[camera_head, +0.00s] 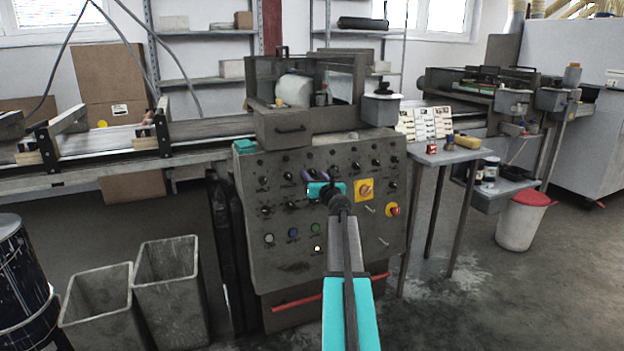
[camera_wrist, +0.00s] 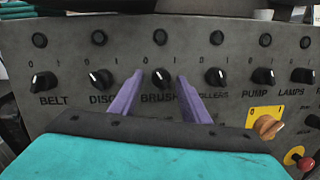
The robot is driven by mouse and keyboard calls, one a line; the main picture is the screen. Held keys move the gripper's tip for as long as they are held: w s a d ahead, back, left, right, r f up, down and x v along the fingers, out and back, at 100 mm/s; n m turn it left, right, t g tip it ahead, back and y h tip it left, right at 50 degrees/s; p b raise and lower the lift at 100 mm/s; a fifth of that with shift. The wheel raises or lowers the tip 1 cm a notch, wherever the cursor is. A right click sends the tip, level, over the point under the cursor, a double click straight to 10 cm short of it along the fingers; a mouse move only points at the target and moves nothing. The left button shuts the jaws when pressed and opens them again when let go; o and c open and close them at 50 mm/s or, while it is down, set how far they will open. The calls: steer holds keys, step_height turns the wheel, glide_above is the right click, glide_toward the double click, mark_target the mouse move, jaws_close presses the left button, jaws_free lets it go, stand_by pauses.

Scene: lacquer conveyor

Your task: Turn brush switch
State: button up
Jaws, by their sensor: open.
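The brush switch (camera_wrist: 162,78) is a black rotary knob with a white pointer mark on the grey control panel (camera_head: 255,190). The label BRUSH shows below it in the wrist view, partly covered by my fingers. My gripper (camera_wrist: 158,92) is open, with its two purple fingers on either side of the brush knob. The left fingertip is just left of the knob and the right fingertip just right of it. I cannot tell whether they touch it. In the head view my gripper (camera_head: 318,175) is in front of the panel and hides the knob.
The disc knob (camera_wrist: 101,79) is left of the brush knob and the rollers knob (camera_wrist: 215,77) is right. A yellow plate with an orange rotary switch (camera_head: 365,189) and a red stop button (camera_head: 393,210) are to the right. Grey bins (camera_head: 172,290) stand on the floor at left.

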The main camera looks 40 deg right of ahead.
steer(key=shift+w, duration=0.1)
steer(key=c, duration=1)
steer(key=shift+a+f, duration=0.1)
steer(key=shift+a, duration=0.3)
steer(key=shift+c, duration=0.3)
steer(key=shift+d, duration=0.25)
steer(key=shift+r, duration=0.2)
